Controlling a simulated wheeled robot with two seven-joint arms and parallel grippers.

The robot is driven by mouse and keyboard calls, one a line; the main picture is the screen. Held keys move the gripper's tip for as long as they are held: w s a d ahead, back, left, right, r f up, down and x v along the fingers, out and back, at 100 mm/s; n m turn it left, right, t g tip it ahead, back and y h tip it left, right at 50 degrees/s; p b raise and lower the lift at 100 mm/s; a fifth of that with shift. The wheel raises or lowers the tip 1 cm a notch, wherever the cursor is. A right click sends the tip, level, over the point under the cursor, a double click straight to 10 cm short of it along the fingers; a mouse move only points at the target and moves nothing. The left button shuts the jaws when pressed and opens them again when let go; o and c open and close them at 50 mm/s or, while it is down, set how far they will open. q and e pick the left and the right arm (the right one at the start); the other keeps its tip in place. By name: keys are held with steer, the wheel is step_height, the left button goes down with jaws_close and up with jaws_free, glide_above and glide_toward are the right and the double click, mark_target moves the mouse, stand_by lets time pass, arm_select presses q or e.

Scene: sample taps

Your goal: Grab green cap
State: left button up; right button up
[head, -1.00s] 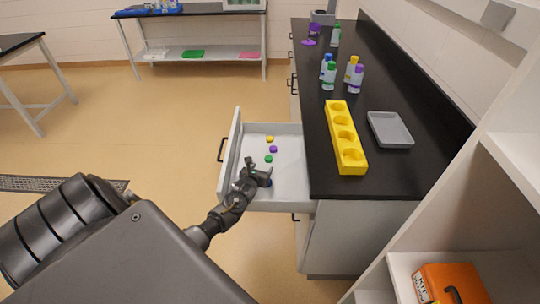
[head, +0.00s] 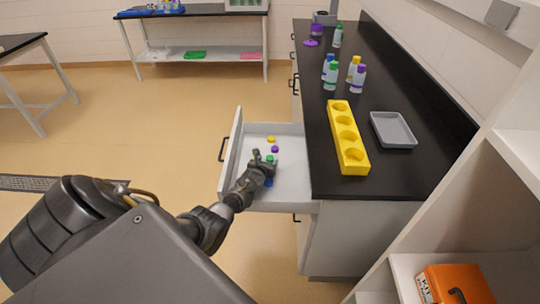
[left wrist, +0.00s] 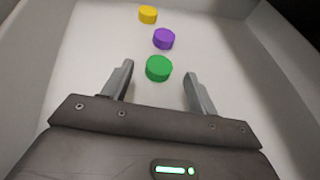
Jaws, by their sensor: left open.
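The green cap (left wrist: 158,68) lies on the floor of the open white drawer (head: 294,178). In the left wrist view it sits just beyond and between the fingertips, apart from both. In the head view the green cap (head: 270,159) is partly covered by my gripper. My left gripper (head: 264,158) is open and empty, low inside the drawer; its two fingers also show in the left wrist view (left wrist: 158,78). A purple cap (left wrist: 163,39) and a yellow cap (left wrist: 148,15) lie farther off in a rough line. A blue cap (head: 268,182) shows beside my gripper. My right gripper is not in view.
The drawer walls surround the caps. The black counter (head: 335,185) at the right holds a yellow rack (head: 361,164) with round holes, a grey tray (head: 393,130) and several capped bottles (head: 332,77). Open floor lies left of the drawer.

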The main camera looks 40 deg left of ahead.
mark_target(269, 160)
arm_select(q)
steer(key=shift+b+x, duration=0.6)
steer(key=shift+x, duration=0.85)
steer(key=shift+f, duration=0.1)
steer(key=shift+s, duration=0.1)
steer(key=shift+c, duration=0.3)
steer(key=c, duration=1)
steer(key=shift+r+p, duration=0.45)
steer(key=shift+r, duration=0.35)
step_height(269, 160, up, 8)
steer(key=p, duration=0.1)
steer(key=shift+r, duration=0.25)
